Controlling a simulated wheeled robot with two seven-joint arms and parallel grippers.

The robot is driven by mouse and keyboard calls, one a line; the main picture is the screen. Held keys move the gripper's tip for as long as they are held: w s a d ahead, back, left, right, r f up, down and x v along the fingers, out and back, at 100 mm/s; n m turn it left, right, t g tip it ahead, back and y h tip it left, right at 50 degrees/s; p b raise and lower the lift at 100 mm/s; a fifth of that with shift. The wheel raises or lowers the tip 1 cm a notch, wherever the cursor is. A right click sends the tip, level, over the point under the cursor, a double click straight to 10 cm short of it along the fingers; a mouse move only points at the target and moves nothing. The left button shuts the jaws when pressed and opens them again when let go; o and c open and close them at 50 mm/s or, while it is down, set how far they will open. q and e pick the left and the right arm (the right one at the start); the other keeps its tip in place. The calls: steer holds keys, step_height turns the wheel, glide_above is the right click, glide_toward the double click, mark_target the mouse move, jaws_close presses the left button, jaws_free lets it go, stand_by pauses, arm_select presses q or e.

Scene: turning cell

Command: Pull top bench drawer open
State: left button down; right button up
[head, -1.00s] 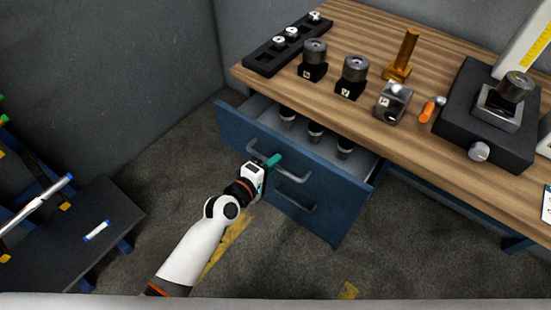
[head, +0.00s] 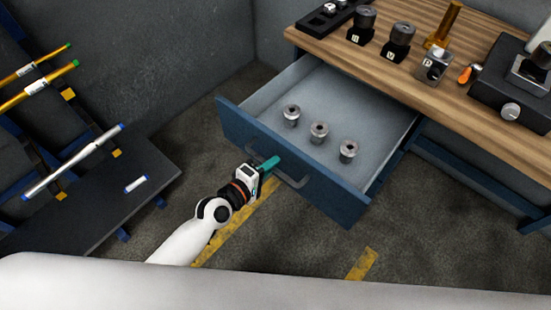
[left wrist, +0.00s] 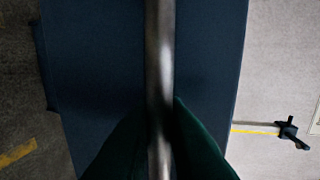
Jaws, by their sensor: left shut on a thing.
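The top bench drawer (head: 325,185) is blue-fronted and stands well out from the workbench, with its grey inside showing. Three grey cylindrical parts, one of them a holder (head: 319,131), stand in a row on its floor. My left gripper (head: 268,164) is at the drawer front, shut on the bar handle (head: 290,180). In the left wrist view the metal handle (left wrist: 160,70) runs between the two dark green fingers, in front of the blue drawer face (left wrist: 95,70). My right gripper is not in view.
The wooden bench top (head: 375,68) carries labelled dark holders, an orange-brown stand (head: 442,27) and a black fixture (head: 500,95). A dark rack (head: 95,195) with rods stands at the left. Floor with yellow marks (head: 362,264) is clear in front of the drawer.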

arm_select(q)
steer(key=shift+s+a, duration=0.25)
steer(key=shift+s, duration=0.2)
steer(key=c, duration=1.5)
jaws_free()
steer(key=shift+b+v, duration=0.55)
steer(key=shift+v, duration=5.45)
steer(key=shift+f, duration=0.1)
